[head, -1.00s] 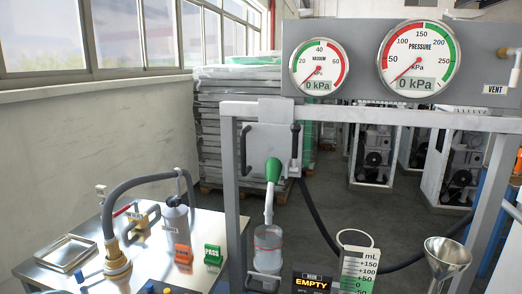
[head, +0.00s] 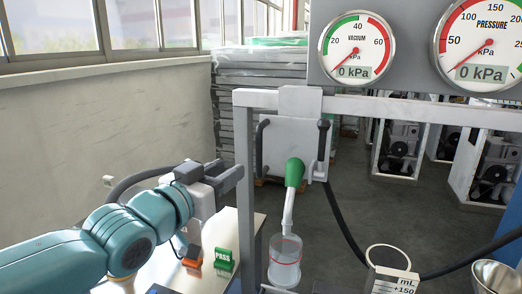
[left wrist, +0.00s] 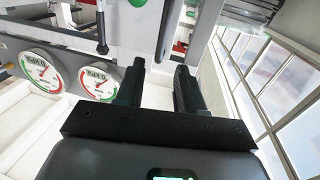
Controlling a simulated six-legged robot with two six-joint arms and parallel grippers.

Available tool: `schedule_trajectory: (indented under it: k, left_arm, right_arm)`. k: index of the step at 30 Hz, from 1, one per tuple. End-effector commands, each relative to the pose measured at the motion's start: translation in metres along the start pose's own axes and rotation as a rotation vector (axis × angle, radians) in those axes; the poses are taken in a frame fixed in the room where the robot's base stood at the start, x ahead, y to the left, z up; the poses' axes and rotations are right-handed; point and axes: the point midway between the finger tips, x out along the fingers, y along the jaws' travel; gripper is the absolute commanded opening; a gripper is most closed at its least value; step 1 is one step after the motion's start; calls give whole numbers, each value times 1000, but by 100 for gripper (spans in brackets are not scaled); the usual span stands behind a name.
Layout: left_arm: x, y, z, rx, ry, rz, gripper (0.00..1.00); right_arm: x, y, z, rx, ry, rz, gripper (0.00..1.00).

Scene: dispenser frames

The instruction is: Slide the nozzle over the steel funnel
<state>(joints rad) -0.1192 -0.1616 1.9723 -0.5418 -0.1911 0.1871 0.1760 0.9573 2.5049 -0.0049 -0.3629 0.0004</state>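The nozzle (head: 292,175) is a green piece with a pale spout, mounted on a grey plate (head: 276,133) with two black handles. Its spout points down over a clear jar (head: 284,265). The steel funnel (head: 497,277) is at the lower right, partly cut off by the frame. My left gripper (head: 236,176) is beside the left post of the frame, left of the plate and its handles, touching neither. In the left wrist view its two dark fingers (left wrist: 158,82) are apart with nothing clearly held between them. My right gripper is not in view.
The metal frame's top bar (head: 400,107) and left post (head: 247,215) stand close to my left gripper. A mL scale (head: 392,284) stands between jar and funnel. The table with a green PASS block (head: 223,260) is at lower left. Gauges (head: 357,50) hang above.

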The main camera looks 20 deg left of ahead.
Motion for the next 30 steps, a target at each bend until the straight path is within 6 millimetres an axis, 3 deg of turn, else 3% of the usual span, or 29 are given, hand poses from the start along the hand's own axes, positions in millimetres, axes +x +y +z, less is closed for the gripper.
schedule_trajectory:
  k: [9,15,21,30]
  left_arm:
    - [76,-2,-1,0,-5,1,38]
    - [114,-3,0,0,-5,1,38]
    - [132,-3,1,0,-3,0,38]
    - [135,-3,2,0,-3,0,34]
  right_arm:
    - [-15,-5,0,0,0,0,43]
    - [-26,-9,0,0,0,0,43]
    - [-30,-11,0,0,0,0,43]
    - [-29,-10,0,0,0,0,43]
